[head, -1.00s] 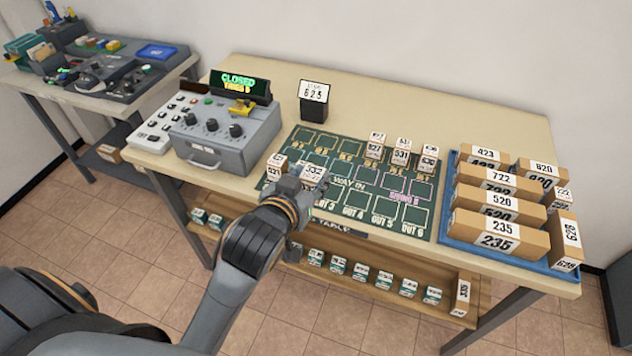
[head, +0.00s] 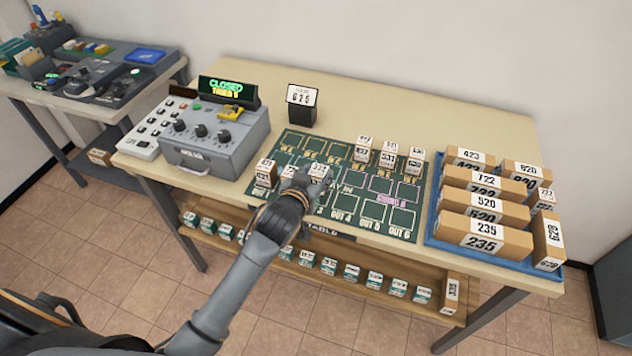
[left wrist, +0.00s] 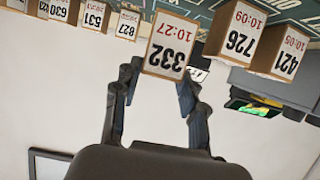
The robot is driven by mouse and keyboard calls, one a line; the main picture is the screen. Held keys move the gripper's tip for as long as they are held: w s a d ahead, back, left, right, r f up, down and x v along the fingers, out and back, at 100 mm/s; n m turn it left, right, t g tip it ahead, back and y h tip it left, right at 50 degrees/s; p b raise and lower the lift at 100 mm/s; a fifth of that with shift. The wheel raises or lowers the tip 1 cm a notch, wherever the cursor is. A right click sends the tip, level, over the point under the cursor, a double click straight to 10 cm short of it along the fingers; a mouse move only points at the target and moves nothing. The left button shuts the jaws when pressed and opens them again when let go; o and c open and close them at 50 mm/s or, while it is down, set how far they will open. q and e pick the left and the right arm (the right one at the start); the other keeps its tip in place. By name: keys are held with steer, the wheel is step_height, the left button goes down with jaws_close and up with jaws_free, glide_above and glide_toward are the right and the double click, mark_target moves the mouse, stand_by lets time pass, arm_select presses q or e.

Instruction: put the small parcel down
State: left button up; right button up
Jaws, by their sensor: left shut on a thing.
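The small parcel (left wrist: 168,45), a brown box labelled 332 and 10:27, sits between the fingertips of my left gripper (left wrist: 158,82) in the left wrist view. In the head view my left gripper (head: 306,184) is over the front-left part of the green grid mat (head: 352,208), and the parcel's white top (head: 318,170) shows just beyond the fingers. My left gripper is shut on this parcel. The parcel's underside is hidden, so I cannot tell whether it touches the mat. My right gripper is not in view.
A small parcel (head: 265,173) stands left of my gripper; parcels 726 (left wrist: 236,36) and 421 (left wrist: 281,48) are close by. Several small parcels (head: 389,153) stand toward the mat's back right. A grey control box (head: 215,140) is left, a blue tray (head: 437,205) of larger parcels right.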

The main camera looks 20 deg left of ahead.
arm_select(q)
steer(key=shift+w+f, duration=0.25)
steer(key=shift+w, duration=0.05)
steer(key=shift+f+p, duration=0.35)
steer(key=shift+f, duration=1.35)
steer(key=o, duration=1.2)
steer(key=shift+r, duration=0.1)
